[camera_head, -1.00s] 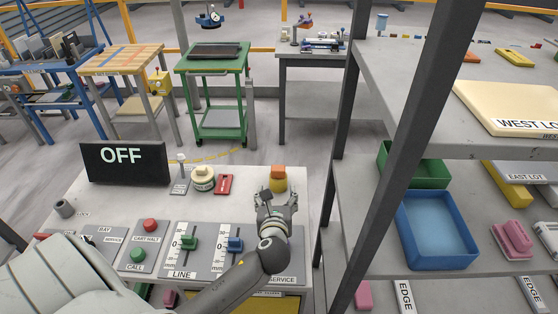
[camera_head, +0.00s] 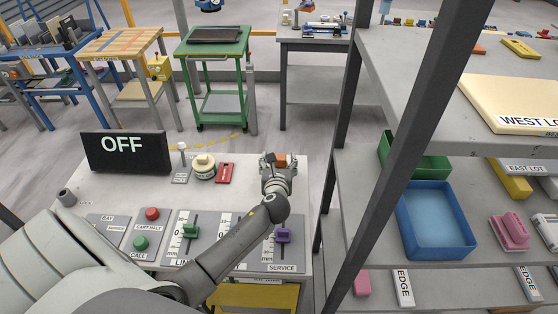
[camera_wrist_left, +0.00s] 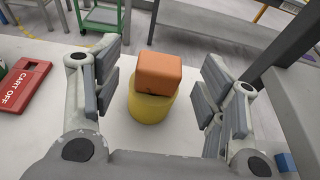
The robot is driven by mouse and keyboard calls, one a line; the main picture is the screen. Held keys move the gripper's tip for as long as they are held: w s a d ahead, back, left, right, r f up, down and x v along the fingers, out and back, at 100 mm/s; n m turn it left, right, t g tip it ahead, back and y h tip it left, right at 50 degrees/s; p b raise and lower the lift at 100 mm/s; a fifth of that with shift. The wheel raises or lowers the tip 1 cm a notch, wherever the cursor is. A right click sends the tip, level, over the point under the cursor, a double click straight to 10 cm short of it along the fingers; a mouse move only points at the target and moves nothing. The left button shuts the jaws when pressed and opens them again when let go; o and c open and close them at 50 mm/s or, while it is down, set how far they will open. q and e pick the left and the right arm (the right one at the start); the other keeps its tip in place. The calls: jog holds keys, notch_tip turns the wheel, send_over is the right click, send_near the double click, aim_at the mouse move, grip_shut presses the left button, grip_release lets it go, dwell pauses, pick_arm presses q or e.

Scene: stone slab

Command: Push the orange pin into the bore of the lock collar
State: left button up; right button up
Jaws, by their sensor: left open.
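The orange pin (camera_wrist_left: 159,73) shows as a blocky orange head on top of a round yellow collar (camera_wrist_left: 150,106) that stands on the slab, seen in the left wrist view. The pin's lower part is hidden. In the head view the orange pin (camera_head: 281,160) is partly hidden by my left gripper (camera_head: 279,160). My left gripper (camera_wrist_left: 160,92) is open, with one finger on each side of the pin and collar. Gaps show between both fingers and the pin. My right gripper is not in view.
A red CART OFF block (camera_head: 225,173), a cream round knob (camera_head: 204,167) and a black OFF sign (camera_head: 125,153) stand left of my gripper. Sliders and buttons line the slab's front. A grey shelf post (camera_head: 336,130) rises to the right.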

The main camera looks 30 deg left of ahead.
pick_arm(q)
jog(key=shift+x, duration=0.95)
jog(key=shift+w+f, duration=0.15)
jog(key=c, duration=1.2)
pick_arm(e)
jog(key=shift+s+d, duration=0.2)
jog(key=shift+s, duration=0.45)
